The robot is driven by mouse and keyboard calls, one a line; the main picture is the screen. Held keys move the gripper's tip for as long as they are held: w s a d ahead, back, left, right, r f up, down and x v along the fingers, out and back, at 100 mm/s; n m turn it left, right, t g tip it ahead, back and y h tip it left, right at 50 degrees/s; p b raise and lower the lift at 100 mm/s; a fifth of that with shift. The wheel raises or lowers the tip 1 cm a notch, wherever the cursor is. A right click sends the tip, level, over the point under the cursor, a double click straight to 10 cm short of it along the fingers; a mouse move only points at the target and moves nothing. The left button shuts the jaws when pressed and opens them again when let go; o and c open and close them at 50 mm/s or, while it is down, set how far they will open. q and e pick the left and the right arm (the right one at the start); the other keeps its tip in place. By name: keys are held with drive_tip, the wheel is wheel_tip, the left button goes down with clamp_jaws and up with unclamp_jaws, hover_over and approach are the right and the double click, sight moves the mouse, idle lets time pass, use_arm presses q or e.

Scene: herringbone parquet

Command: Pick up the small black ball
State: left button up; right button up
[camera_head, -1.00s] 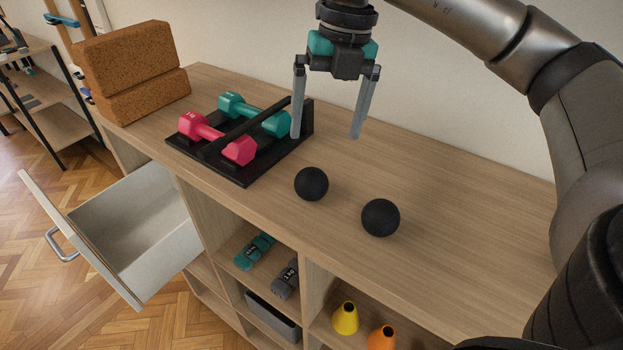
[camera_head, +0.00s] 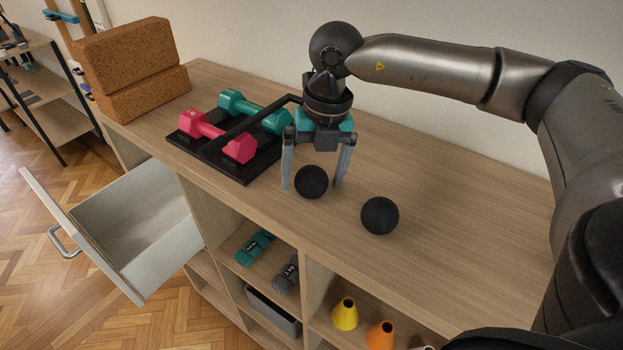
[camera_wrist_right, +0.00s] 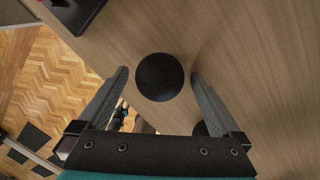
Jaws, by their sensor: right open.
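Two black balls rest on the wooden cabinet top. The left ball (camera_head: 311,182) looks slightly smaller than the right ball (camera_head: 380,215). My right gripper (camera_head: 314,188) is open and lowered at the left ball, with one finger on each side of it in the head view. In the right wrist view the left ball (camera_wrist_right: 160,77) shows between the two open fingers, around and just beyond their tips, with gaps on both sides. The right ball is mostly hidden behind the right finger in the wrist view (camera_wrist_right: 201,129). My left gripper is not in view.
A black rack (camera_head: 243,176) with a pink dumbbell (camera_head: 217,137) and a teal dumbbell (camera_head: 254,112) stands left of the gripper. Cork blocks (camera_head: 140,70) are at the far left. A drawer (camera_head: 135,235) hangs open. The cabinet top at right (camera_head: 460,220) is clear.

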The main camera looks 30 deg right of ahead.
clamp_jaws()
idle(0.8)
